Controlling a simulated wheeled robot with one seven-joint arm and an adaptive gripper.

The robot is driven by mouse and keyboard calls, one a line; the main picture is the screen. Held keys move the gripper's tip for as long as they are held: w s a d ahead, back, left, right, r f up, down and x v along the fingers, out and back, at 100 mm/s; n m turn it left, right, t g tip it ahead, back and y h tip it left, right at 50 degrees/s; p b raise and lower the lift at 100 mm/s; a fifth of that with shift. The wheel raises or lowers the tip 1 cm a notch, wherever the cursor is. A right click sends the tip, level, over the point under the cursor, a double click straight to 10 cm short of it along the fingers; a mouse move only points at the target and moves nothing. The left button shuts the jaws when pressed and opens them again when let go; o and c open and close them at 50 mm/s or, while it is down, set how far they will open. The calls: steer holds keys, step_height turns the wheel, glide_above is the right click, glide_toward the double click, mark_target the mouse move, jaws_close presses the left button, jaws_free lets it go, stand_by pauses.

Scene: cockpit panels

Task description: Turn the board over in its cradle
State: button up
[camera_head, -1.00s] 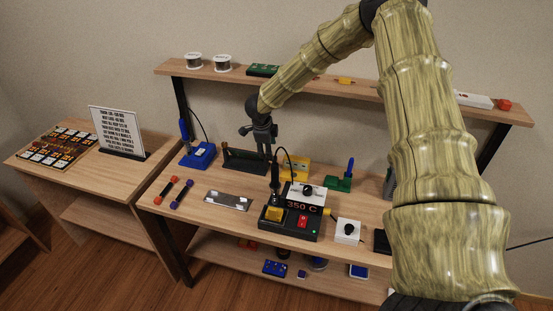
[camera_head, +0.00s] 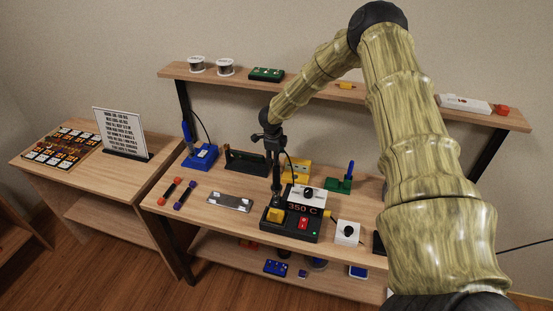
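The cradle (camera_head: 246,162) is a long, low black holder standing at the back of the workbench, left of the yellow block. A dark strip that may be the board shows along it, but it is too small and dark to tell which side faces out. My gripper (camera_head: 274,158) is black and points down just by the cradle's right end, in front of the bench's back area. Its fingers are small and merge with the dark iron below, so I cannot tell if they are open or shut. Nothing is clearly seen in them.
A soldering station (camera_head: 291,222) reading 350 C with an upright iron stands close below my gripper. A blue stand (camera_head: 201,157) is left of the cradle, a yellow block (camera_head: 297,170) and a green stand (camera_head: 340,184) right. A shelf (camera_head: 215,75) runs above behind.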

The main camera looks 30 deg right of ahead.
steer(key=shift+p+x, duration=0.65)
steer(key=shift+x, duration=1.25)
steer(key=c, duration=1)
